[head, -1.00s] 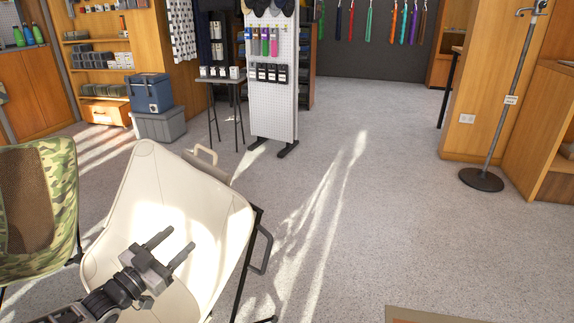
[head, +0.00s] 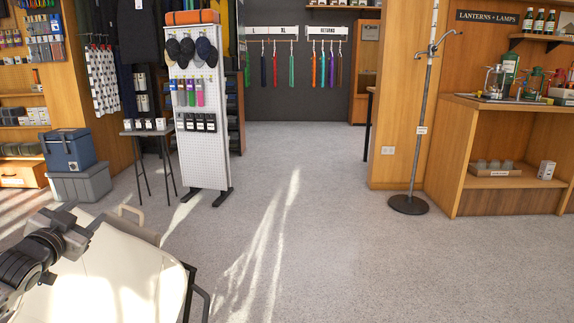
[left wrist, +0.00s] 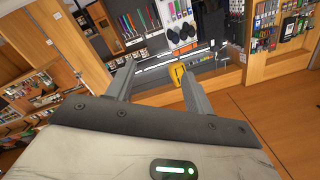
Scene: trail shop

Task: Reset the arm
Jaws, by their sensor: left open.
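My left gripper (head: 84,216) is at the lower left of the head view, above a cream folding chair (head: 125,275). Its two fingers stand apart with nothing between them. In the left wrist view the open fingers (left wrist: 155,70) point toward shelves and a display wall, and the gap is empty. My right gripper is not in view.
A white pegboard stand (head: 205,140) with caps and bottles stands ahead left, beside a small table (head: 147,133). A blue cooler (head: 68,150) sits on a grey bin (head: 80,183). A metal stand (head: 408,204) is at right. The middle floor is clear.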

